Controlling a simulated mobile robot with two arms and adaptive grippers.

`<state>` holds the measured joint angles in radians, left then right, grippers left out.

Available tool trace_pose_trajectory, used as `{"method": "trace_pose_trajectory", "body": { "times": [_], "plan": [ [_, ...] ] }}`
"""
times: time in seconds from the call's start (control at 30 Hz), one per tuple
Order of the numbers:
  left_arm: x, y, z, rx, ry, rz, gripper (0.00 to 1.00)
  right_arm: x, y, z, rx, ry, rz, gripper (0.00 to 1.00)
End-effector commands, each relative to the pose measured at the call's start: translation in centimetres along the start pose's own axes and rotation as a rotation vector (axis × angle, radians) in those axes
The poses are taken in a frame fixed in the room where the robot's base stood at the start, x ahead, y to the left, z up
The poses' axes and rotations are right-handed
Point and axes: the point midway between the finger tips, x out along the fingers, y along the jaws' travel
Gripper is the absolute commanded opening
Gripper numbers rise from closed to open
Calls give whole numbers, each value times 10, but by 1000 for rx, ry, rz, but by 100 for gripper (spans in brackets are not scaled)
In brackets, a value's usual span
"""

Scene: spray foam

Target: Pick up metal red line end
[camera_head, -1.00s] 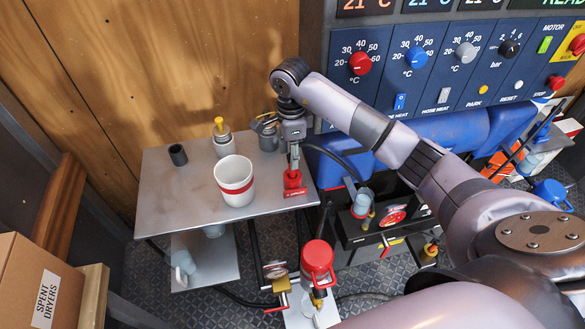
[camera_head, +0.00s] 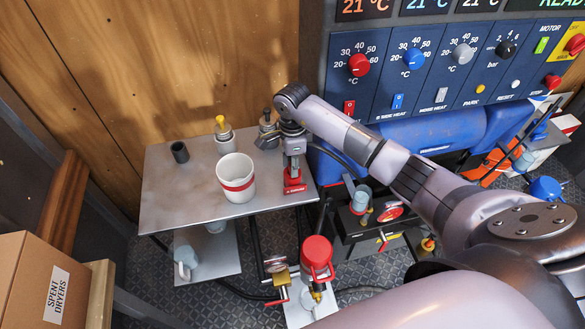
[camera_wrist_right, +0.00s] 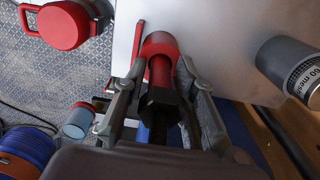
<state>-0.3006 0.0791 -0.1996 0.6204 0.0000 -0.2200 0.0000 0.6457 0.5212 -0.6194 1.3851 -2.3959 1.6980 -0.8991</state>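The red line end (camera_wrist_right: 163,72) is a red collar with a black hex fitting (camera_wrist_right: 160,100) behind it, seen in the right wrist view. It stands at a small red holder (camera_head: 293,185) on the right edge of the grey table. My right gripper (camera_wrist_right: 162,68) has come down over it, one finger on each side. The fingertips are close to the red collar; I cannot tell whether they press on it. In the head view the gripper (camera_head: 293,168) hides most of the line end. My left gripper is not in view.
A white cup with a red band (camera_head: 236,180), a dark ring (camera_head: 180,152) and a yellow-topped canister (camera_head: 224,136) stand on the table (camera_head: 165,210). A red-capped fitting (camera_head: 317,252) stands lower in front. The control panel (camera_head: 440,65) rises behind my arm.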

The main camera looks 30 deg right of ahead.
Motion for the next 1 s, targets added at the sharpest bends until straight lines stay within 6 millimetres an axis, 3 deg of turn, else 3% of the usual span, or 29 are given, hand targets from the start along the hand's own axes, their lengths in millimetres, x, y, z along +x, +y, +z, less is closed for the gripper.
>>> {"method": "trace_pose_trajectory", "body": {
  "times": [0.33,0.8,1.0],
  "plan": [
    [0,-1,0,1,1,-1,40,0,0,0,0,0,0,0],
    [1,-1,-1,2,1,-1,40,-2,0,0,0,0,-1,0],
    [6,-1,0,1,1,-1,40,-15,-2,0,0,-1,-5,0]
  ]
}}
